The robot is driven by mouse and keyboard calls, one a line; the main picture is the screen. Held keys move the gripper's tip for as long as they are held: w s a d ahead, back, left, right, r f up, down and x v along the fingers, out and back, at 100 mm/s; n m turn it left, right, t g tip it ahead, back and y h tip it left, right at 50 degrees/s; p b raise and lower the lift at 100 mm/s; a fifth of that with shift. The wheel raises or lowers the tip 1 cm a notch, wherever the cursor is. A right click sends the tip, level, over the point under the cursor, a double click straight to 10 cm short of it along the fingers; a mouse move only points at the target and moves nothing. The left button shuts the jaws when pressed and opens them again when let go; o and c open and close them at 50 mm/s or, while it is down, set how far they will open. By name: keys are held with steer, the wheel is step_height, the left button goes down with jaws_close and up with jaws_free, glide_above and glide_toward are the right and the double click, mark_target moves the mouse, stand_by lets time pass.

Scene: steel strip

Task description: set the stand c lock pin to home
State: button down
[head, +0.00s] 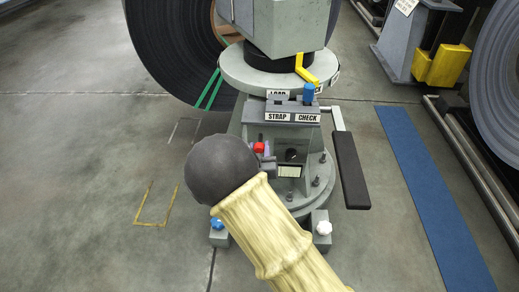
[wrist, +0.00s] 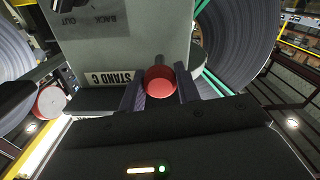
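A red round knob (wrist: 160,82), which looks like the lock pin's head, lies between the two fingers of my gripper (wrist: 160,88) in the wrist view. It fills the gap, with a finger against each side. In the head view the red knob (head: 258,148) shows on the front of the grey stand (head: 240,118), just past the dark round end of my arm. My arm hides most of the gripper there. A STAND C label (wrist: 112,77) shows upside down in the wrist view. The pin's shaft and any home mark are hidden.
A STRAP CHECK plate (head: 292,117) and a blue knob (head: 309,93) sit above. A yellow pointer (head: 307,70) is higher on the stand. A black-padded lever (head: 349,170) stands to the right. Large dark coils (head: 175,45) are behind. Floor at left is open.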

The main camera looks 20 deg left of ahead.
steer(key=x, duration=0.4)
steer(key=shift+w+r, duration=0.1)
steer(key=shift+w, duration=0.05)
steer(key=c, duration=1)
jaws_free()
steer(key=shift+w, duration=0.1)
steer(key=p+v, duration=0.4)
steer(key=v, duration=1.3)
steer(key=shift+s+a+p, duration=0.1)
steer(key=shift+s+p, duration=0.15)
steer(key=shift+p, duration=0.15)
steer(key=shift+w+f, duration=0.1)
steer(key=shift+f, duration=0.15)
